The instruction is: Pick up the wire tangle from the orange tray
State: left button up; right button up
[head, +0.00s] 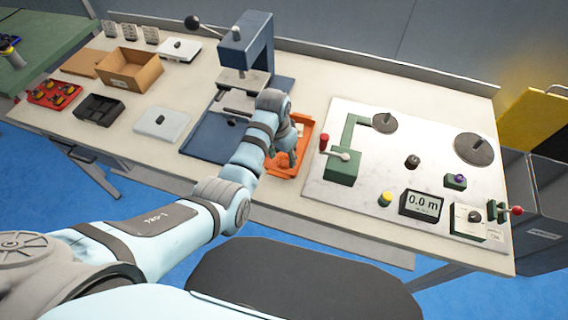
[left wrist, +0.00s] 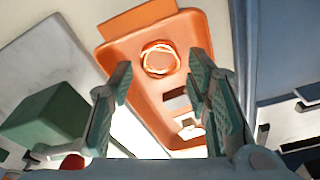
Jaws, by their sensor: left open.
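The orange tray (head: 306,128) lies on the bench between the blue press and the white winder plate. In the left wrist view the tray (left wrist: 150,103) fills the middle. The wire tangle (left wrist: 160,58), a small orange and pale ring, lies in its upper part. My left gripper (head: 281,158) is over the tray in the head view and hides much of it; I cannot make out the tangle there. In the left wrist view the left gripper (left wrist: 163,80) is open and empty, its fingers apart with the tangle ahead between them. My right gripper is not in view.
The blue press (head: 246,45) stands close left of the tray. The winder plate (head: 372,115) is close on the right, with a green block (head: 342,166) and red-knobbed lever. Small grey and white pieces (left wrist: 188,125) lie in the tray. A cardboard box (head: 130,70) is farther left.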

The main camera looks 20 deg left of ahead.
aim_at(284, 163)
pick_arm(q)
notch_tip(284, 163, down, 2)
jog(key=shift+w+f+b, duration=0.1)
jog(key=shift+f+b, duration=0.15)
jog(key=shift+b, duration=0.1)
jog(key=shift+d, duration=0.1)
jog(key=c, duration=0.7)
jog(key=shift+r, duration=0.1)
